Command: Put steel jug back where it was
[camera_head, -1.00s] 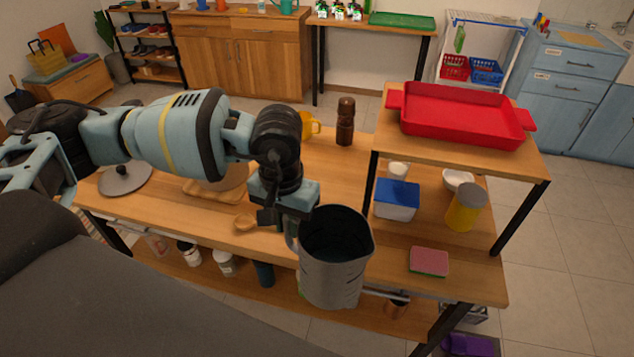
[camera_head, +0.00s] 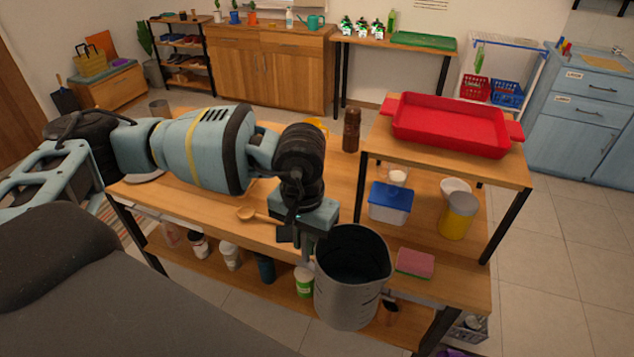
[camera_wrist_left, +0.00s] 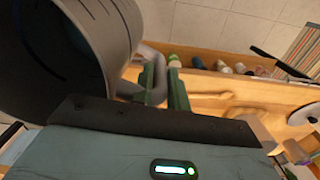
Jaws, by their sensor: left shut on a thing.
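The steel jug (camera_head: 345,290) is a grey, dark-mouthed pitcher, roughly upright, held out at the front edge of the wooden table. My left gripper (camera_head: 306,250) is shut on its handle, on the jug's left side. In the left wrist view the jug (camera_wrist_left: 75,50) fills the upper left, and its curved handle (camera_wrist_left: 146,56) runs between the fingers of the gripper (camera_wrist_left: 164,82). The jug hides part of the table's front edge and lower shelf. My right gripper is not in view.
A raised shelf with a red tray (camera_head: 450,126) stands at the right. A wooden spoon (camera_head: 247,213) and a brown mill (camera_head: 351,130) are on the table. Several jars stand below.

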